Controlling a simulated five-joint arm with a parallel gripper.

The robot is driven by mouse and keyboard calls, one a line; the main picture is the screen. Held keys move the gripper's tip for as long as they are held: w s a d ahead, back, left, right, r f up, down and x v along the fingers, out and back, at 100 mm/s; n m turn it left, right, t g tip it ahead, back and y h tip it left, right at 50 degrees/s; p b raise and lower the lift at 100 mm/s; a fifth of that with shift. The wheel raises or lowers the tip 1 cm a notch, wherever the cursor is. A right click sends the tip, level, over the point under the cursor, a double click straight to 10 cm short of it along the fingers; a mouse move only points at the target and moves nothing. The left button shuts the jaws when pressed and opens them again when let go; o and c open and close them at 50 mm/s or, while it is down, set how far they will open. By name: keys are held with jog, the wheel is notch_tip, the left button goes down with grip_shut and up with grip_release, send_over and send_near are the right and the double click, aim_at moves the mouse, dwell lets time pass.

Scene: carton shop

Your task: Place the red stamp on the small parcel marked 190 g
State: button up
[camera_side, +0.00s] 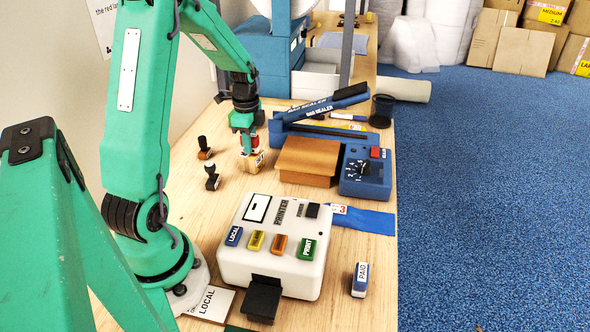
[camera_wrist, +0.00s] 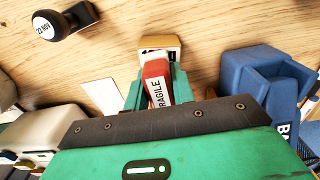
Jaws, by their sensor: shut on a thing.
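My gripper (camera_side: 248,146) points down over the wooden bench in the side view. In the wrist view its green fingers (camera_wrist: 154,92) are shut on the red stamp (camera_wrist: 155,72), whose white side label reads FRAGILE. A small tan parcel (camera_side: 253,162) lies directly under the gripper in the side view. In the wrist view the parcel (camera_wrist: 174,47) shows just beyond the stamp, with a white label whose print is partly hidden. The stamp's lower end is hidden, so I cannot tell whether it touches the parcel.
Two dark stamps (camera_side: 212,178) (camera_side: 204,149) stand left of the parcel. A brown box (camera_side: 307,158) and blue bag sealer (camera_side: 366,172) are to the right. The white printer (camera_side: 275,235) stands in front, with a blue PAID stamp (camera_side: 360,279) beside it.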

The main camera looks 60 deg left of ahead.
jog(key=shift+f, duration=0.1)
jog(key=o, duration=1)
notch_tip(320, 180, up, 12)
dwell(0.5)
jog(key=shift+d, duration=0.1)
dwell(0.4)
